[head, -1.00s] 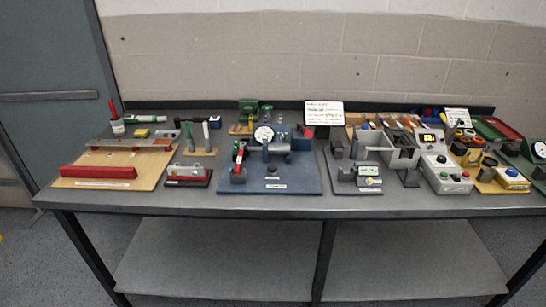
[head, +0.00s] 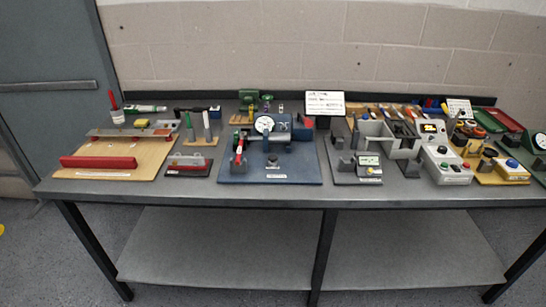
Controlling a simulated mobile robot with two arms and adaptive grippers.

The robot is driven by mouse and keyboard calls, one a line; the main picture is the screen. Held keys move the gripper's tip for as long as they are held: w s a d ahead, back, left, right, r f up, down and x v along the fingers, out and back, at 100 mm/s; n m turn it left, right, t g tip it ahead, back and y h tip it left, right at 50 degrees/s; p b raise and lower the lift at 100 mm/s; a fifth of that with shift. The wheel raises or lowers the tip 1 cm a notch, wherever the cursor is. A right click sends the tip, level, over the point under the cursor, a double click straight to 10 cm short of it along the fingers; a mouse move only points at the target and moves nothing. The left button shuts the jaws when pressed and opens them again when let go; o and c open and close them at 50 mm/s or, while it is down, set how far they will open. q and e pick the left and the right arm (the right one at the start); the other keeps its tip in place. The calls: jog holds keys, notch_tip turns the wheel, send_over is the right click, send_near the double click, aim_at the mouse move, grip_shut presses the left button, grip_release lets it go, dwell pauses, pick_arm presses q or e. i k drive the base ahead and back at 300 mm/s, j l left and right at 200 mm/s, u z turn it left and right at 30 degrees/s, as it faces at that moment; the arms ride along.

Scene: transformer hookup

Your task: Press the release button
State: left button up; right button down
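No label that I can read says which button is the release button. A blue button (head: 512,163) sits on a yellow and white box at the right end of the bench. A grey control box (head: 447,167) left of it carries a green button (head: 442,149) and a red button (head: 465,166). A small dark knob or button (head: 272,158) stands on the blue base plate (head: 300,172) of the gauge fixture. Neither of my grippers is in view.
The grey bench (head: 210,195) is crowded along its length, with a narrow bare strip at the front. A red bar (head: 98,162) lies on a wooden board at left. A sign (head: 324,104) stands at the back. The lower shelf (head: 220,245) is empty.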

aim_at(272, 158)
jog(key=i+l+u, duration=0.1)
jog(key=i+l, duration=0.15)
jog(key=i+l+u, duration=0.15)
jog(key=l, duration=0.2)
jog(key=i+l+u, duration=0.1)
jog(key=i+l, duration=0.15)
jog(key=i+l+u, duration=0.1)
jog(key=l, duration=0.35)
jog(key=i+l+u, duration=0.15)
jog(key=i+l, duration=0.15)
jog(key=i+l+u, duration=0.1)
jog(key=l, duration=0.4)
jog(key=i, duration=0.05)
